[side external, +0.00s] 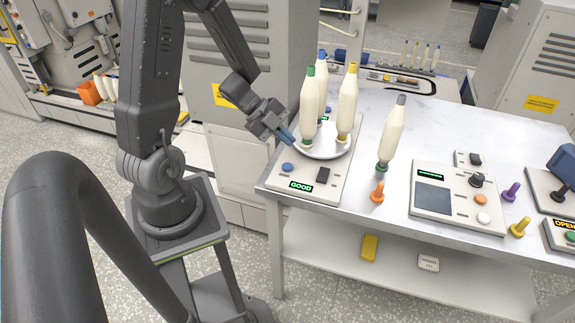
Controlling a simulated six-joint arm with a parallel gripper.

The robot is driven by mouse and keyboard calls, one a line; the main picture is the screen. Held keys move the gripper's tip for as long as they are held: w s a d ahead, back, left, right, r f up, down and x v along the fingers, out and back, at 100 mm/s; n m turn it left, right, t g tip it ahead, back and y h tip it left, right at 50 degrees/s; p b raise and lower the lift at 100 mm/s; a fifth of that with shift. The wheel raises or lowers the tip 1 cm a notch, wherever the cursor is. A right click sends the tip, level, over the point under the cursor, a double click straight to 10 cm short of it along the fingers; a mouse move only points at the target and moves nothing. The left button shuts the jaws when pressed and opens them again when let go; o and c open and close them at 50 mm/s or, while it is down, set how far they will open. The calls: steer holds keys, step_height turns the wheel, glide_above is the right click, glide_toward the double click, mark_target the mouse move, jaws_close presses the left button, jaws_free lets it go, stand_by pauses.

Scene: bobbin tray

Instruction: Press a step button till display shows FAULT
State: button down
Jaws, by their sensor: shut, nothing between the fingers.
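A pale station box (323,192) sits at the table's left front corner. Its front display (301,186) reads GOOD in green. A blue button (288,167) and a dark rocker-like switch (323,174) are on its top. A round white tray (322,153) on the box carries upright cream bobbins with green (309,100), yellow (347,105) and blue (322,65) tips. My gripper (288,137) is shut and empty, at the tray's left edge, above and behind the blue button and apart from it. A second green display (323,118) is partly hidden behind the bobbins.
A grey-tipped bobbin (393,130) stands right of the box, with an orange peg (377,192) near it. A control panel (455,215) with a dark screen, knob and buttons lies further right, beside purple (511,191) and yellow (520,227) pegs. The table's back middle is clear.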

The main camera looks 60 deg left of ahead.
mark_target(286, 167)
steer(key=shift+f, duration=2.95)
steer(key=shift+f, duration=0.1)
steer(key=shift+f, duration=0.3)
steer(key=shift+f, duration=0.4)
stand_by(0.6)
steer(key=shift+r, duration=0.85)
steer(key=shift+r, duration=2.6)
